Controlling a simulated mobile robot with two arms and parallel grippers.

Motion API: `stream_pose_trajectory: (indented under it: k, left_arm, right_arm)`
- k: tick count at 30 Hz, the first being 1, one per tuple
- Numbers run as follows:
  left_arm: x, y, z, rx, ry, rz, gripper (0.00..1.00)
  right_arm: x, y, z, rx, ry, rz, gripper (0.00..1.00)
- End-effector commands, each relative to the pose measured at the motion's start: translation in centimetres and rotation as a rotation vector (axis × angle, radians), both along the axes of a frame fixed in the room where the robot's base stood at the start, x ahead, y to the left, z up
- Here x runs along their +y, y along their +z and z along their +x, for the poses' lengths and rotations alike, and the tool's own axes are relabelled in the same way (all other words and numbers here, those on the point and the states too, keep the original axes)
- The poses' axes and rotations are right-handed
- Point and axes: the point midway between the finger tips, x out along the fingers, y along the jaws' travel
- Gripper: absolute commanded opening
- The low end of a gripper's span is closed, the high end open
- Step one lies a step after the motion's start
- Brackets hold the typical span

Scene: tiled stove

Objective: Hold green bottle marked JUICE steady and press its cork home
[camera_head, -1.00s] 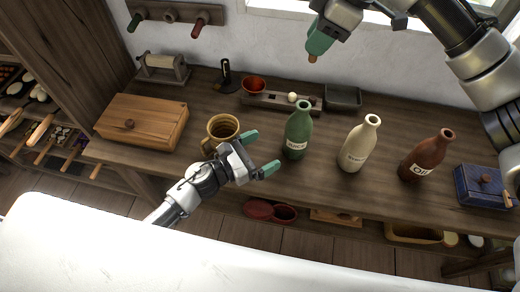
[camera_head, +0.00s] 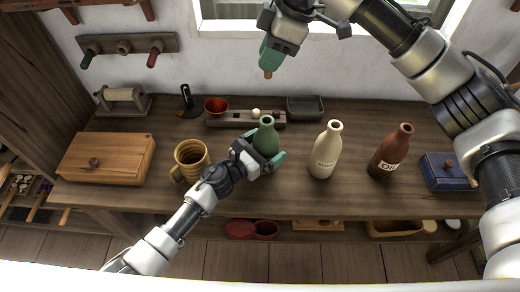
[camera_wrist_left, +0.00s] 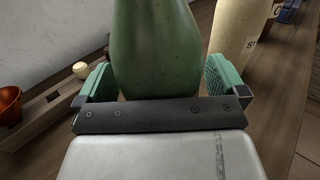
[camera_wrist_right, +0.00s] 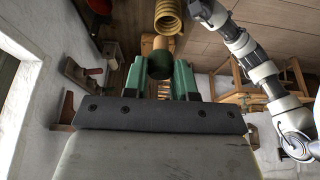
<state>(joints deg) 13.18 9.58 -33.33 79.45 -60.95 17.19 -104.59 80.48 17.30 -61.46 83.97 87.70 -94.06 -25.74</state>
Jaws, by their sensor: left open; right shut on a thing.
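The green bottle (camera_head: 264,136) stands upright on the wooden bench, its mouth open and uncorked. Its label is hidden. My left gripper (camera_head: 262,155) is open, with its green fingers on either side of the bottle body. In the left wrist view the bottle (camera_wrist_left: 156,45) fills most of the space between the fingers; I cannot tell whether they touch it. My right gripper (camera_head: 273,56) is shut on the cork (camera_head: 268,74), whose tan end shows below the fingertips. It is high above the bench, above and behind the bottle in the head view.
A cream bottle (camera_head: 326,150) and a brown OIL bottle (camera_head: 390,152) stand to the right, near a blue box (camera_head: 447,172). A yellow mug (camera_head: 190,160) and wooden box (camera_head: 106,158) are left. Behind are a wooden block (camera_head: 232,121), red cup (camera_head: 216,106) and dark tray (camera_head: 305,107).

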Motion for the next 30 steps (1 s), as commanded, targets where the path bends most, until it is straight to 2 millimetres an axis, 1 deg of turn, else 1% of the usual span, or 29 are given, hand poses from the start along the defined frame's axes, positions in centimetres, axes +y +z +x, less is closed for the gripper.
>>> stream_pose_trajectory:
  k: [5,6,11,18,19,30]
  left_arm:
    - [-0.01,0.00,-0.01,0.000,0.000,0.000,1.00]
    - [-0.01,0.00,-0.01,0.000,0.000,0.000,0.97]
    - [0.01,0.00,-0.02,0.001,0.000,-0.001,0.72]
    - [0.02,-0.01,-0.02,0.001,0.000,-0.001,0.36]
    - [0.02,-0.01,-0.02,0.001,0.000,-0.001,0.32]
    - [0.04,-0.03,-0.02,0.001,0.001,-0.001,0.32]
  right_arm:
    - [0.01,0.00,0.00,0.000,0.000,0.000,0.05]
    - [0.01,0.00,0.00,0.000,0.000,0.000,0.05]
    - [0.01,0.00,0.00,0.000,0.000,0.000,0.05]
    - [0.01,0.00,0.00,0.000,0.000,0.000,0.05]
    - [0.01,0.00,0.00,0.000,0.000,0.000,0.05]
    - [0.02,-0.22,-0.01,0.001,0.002,0.000,0.05]
